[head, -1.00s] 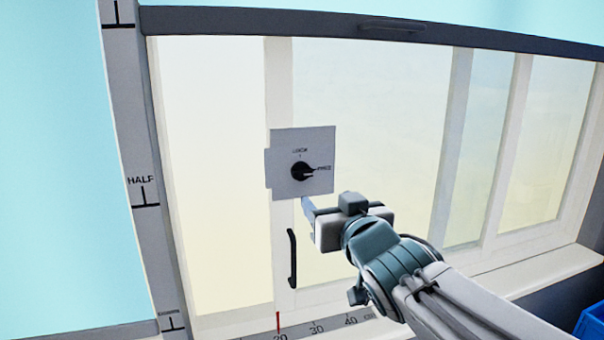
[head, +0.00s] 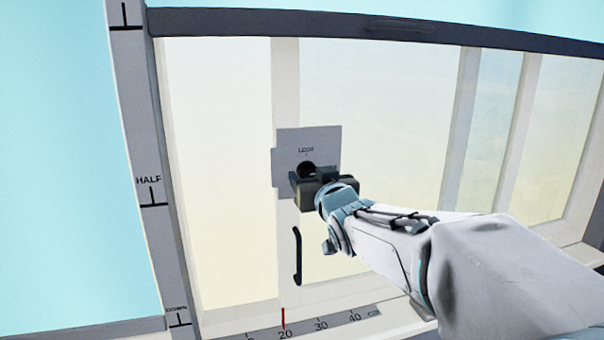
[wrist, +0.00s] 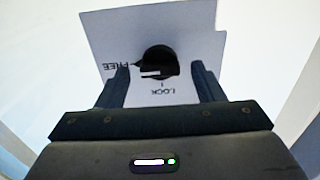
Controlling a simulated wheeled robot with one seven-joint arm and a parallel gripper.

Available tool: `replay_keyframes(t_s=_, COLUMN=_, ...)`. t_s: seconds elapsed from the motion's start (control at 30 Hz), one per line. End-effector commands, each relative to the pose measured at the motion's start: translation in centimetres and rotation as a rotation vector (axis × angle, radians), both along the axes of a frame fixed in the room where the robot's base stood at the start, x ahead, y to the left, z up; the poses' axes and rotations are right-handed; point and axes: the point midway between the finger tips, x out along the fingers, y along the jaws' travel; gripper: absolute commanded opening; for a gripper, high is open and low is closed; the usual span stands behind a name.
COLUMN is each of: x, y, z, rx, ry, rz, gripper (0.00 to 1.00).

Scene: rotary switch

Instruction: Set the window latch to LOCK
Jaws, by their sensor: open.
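LOCK is printed above the knob in the head view; my gripper covers the FREE side. The wrist view shows the plate (wrist: 190,30) upside down, and the knob (wrist: 160,56) has its pointer toward FREE at left. My gripper (head: 302,180) is at the plate, in front of the knob's lower part. In the wrist view my gripper (wrist: 160,67) is open, one finger on each side of the knob, with gaps visible. Whether the fingertips touch the plate cannot be told.
A black vertical handle (head: 297,256) is below the plate on the same frame. A scale strip (head: 320,325) with a red mark near 20 runs along the sill. A post (head: 150,185) marked HALF and DOWN stands at left. Glass panes extend to the right.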

Motion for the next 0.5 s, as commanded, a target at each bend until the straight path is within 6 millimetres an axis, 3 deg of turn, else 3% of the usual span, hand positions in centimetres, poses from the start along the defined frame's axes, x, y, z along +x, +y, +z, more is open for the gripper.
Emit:
replay_keyframes(t_s=0.2, x=1.23, y=0.21, z=0.0, rx=0.0, ry=0.0, rz=-0.001, gripper=0.62)
replay_keyframes(t_s=0.5, x=1.32, y=0.24, z=-0.05, rx=0.0, ry=0.001, rz=-0.001, gripper=0.59)
